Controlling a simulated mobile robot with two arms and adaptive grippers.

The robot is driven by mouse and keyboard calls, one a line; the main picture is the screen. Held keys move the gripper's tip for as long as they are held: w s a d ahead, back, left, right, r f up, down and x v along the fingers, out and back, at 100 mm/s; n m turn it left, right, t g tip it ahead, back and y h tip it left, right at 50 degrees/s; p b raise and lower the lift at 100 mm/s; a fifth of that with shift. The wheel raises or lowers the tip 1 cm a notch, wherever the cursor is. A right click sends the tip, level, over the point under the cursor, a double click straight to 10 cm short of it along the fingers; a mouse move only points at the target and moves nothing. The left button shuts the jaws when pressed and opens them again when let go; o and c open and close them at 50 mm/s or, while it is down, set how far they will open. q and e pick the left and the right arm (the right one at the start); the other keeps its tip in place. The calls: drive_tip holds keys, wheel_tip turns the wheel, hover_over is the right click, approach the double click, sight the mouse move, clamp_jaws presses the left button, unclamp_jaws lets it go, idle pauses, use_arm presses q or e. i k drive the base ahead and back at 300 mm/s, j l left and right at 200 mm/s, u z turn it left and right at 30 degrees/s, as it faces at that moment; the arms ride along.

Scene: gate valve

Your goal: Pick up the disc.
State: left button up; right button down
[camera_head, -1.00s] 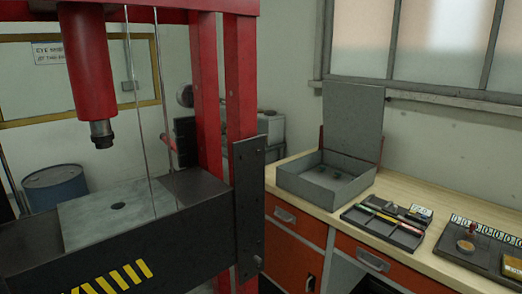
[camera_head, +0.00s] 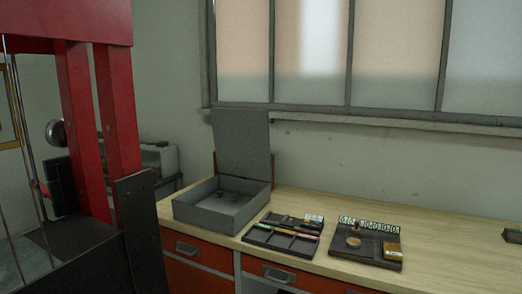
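A small round tan piece (camera_head: 353,242), which may be the disc, sits on a dark tray (camera_head: 340,251) on the workbench, right of centre. It is too small to tell exactly what it is. A small red piece and a row of white marked tiles (camera_head: 375,225) are behind it, and a yellowish block (camera_head: 391,250) is at its right. Neither of my grippers is in view.
The wooden bench (camera_head: 450,262) has free room to the right. An open grey box (camera_head: 222,207) with its lid up and a tray of tools (camera_head: 283,236) stand left of the dark tray. A red press frame (camera_head: 118,125) stands at the left.

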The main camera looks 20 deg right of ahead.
sight(351, 243)
drive_tip(key=z, duration=1.4)
